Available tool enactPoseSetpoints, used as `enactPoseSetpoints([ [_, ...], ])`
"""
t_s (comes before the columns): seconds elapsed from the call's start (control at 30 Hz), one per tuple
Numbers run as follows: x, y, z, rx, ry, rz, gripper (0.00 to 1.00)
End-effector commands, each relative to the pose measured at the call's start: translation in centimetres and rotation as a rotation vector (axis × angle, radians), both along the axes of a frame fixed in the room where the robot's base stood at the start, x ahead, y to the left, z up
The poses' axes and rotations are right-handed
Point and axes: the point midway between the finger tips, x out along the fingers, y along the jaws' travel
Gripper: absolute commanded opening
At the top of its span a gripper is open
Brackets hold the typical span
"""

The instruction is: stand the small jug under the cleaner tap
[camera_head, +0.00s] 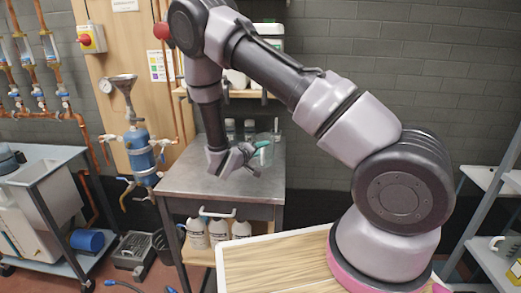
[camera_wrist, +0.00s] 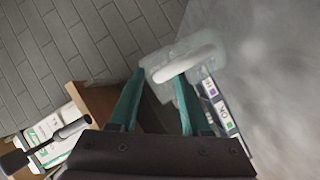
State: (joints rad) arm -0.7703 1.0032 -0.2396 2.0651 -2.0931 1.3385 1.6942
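The small jug (camera_wrist: 205,50) looks translucent with a pale handle in the wrist view, just beyond my fingertips. In the head view a clear jug (camera_head: 265,137) shows faintly at the back right of the grey metal table, partly behind my gripper. My gripper (camera_wrist: 160,75) has its two green fingers apart, with part of the jug seen between and beyond the tips. I cannot tell whether they touch it. My gripper (camera_head: 259,157) is low over the table's right side in the head view. I cannot make out the cleaner tap for sure.
The metal table (camera_head: 190,178) has clear room at its front left. Bottles (camera_wrist: 222,115) with labels stand near my right finger. A shelf (camera_head: 245,94) with white containers is above the table. A dark lever-like part (camera_wrist: 60,135) and white labelled container show at lower left.

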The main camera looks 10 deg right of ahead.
Motion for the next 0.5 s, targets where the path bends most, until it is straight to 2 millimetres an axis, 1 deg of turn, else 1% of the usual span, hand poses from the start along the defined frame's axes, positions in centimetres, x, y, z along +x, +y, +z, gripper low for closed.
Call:
enactPoseSetpoints([
  [0.27, 0.0, 0.0, 0.3, 0.001, -0.001, 0.0, 0.48],
  [0.37, -0.7, 0.8, 0.5, 0.001, 0.0, 0.003, 0.48],
  [0.5, -2.6, 2.6, 1.1, 0.001, 0.0, 0.004, 0.48],
])
